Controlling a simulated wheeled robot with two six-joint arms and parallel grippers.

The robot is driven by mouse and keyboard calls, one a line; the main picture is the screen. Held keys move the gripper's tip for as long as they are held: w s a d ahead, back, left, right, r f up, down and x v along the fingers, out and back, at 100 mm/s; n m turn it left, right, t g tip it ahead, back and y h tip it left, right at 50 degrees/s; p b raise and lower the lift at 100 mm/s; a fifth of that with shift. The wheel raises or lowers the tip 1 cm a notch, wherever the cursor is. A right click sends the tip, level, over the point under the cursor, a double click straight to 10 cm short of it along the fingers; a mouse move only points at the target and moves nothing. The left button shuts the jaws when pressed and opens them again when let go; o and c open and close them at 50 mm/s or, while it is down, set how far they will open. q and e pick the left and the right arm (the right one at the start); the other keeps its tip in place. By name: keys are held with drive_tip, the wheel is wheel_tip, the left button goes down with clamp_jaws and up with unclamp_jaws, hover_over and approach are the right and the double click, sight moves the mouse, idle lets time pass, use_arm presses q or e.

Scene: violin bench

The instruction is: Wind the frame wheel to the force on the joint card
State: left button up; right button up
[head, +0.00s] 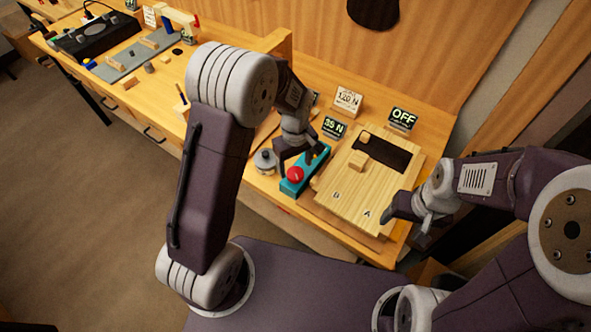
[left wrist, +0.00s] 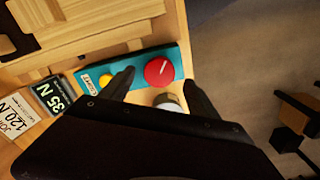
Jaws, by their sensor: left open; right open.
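The red frame wheel (head: 295,174) sits on a teal base (head: 290,188). In the left wrist view the wheel (left wrist: 158,71) shows a white mark on top. My left gripper (head: 301,163) is over the teal base with its jaws open. In the left wrist view its fingertips (left wrist: 157,84) are on either side of the wheel; I cannot tell whether they touch it. The joint card (head: 347,99) reads 120 N. The dark display (left wrist: 58,97) reads 35 N in green. My right gripper (head: 392,209) is open and empty at the wooden board's front right.
A wooden board (head: 345,198) marked A and B lies right of the teal base, with a small block (head: 358,160) on it. An OFF display (head: 402,118) stands behind. A grey round piece (head: 264,160) is left of the wheel.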

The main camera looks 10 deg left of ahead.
sight(295, 173)
use_arm(q)
wheel_tip(295, 173, down, 3)
drive_tip(key=shift+r, duration=0.1)
drive_tip(key=shift+f, duration=0.35)
drive_tip(key=c, duration=1.4)
drive_tip(key=shift+o, duration=0.2)
